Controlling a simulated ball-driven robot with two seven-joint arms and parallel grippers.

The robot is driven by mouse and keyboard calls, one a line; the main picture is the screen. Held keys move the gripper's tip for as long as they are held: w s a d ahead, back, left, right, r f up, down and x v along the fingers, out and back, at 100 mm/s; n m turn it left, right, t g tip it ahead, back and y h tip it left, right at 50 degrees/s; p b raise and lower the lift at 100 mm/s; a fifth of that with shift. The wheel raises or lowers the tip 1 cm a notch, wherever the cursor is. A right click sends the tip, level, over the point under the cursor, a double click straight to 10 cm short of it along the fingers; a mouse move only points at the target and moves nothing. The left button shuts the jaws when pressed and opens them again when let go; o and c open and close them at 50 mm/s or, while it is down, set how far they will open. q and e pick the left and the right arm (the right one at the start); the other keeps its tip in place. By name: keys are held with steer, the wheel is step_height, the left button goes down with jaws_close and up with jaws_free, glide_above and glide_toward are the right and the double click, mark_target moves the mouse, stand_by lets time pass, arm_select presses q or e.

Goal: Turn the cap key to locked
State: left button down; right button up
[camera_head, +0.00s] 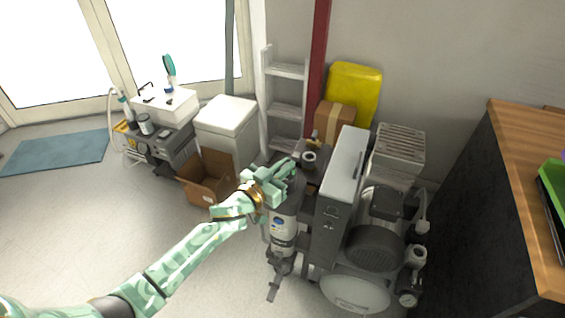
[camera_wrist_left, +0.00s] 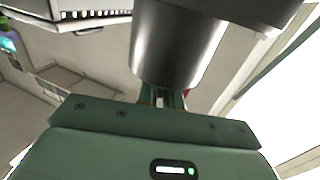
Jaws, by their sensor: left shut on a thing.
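My left gripper (camera_head: 287,170) reaches in from the left and sits at the top of the upright grey canister (camera_head: 283,232) on the near left side of the compressor (camera_head: 340,205). It is shut on the cap key, which the fingers and hand hide in the head view. In the left wrist view, my green fingers (camera_wrist_left: 163,98) meet at the lower end of a grey metal cylinder (camera_wrist_left: 178,45) that fills the upper middle. The key's turned position cannot be read. My right gripper is not in view.
An open cardboard box (camera_head: 205,180) stands left of the compressor, beside a white bin (camera_head: 226,122). A grey ladder (camera_head: 285,105) and a yellow case (camera_head: 355,88) stand behind. A wooden-topped counter (camera_head: 525,150) is at right. The floor at lower left is clear.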

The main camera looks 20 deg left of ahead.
arm_select(q)
steer(key=m+g+h, duration=0.1)
steer(key=m+h, duration=0.1)
steer(key=shift+a+r+h, duration=0.1)
steer(key=shift+r+h, duration=0.05)
steer(key=shift+h, duration=0.15)
steer(key=m+g+h, duration=0.1)
steer(key=g+h, duration=0.1)
steer(key=shift+f+m+h, duration=0.25)
steer(key=shift+m+h, duration=0.05)
steer(key=shift+m, duration=0.1)
steer(key=shift+d, duration=0.2)
stand_by(0.4)
steer(key=c, duration=1.5)
jaws_free()
steer(key=shift+c, duration=0.2)
steer(key=shift+r, duration=0.1)
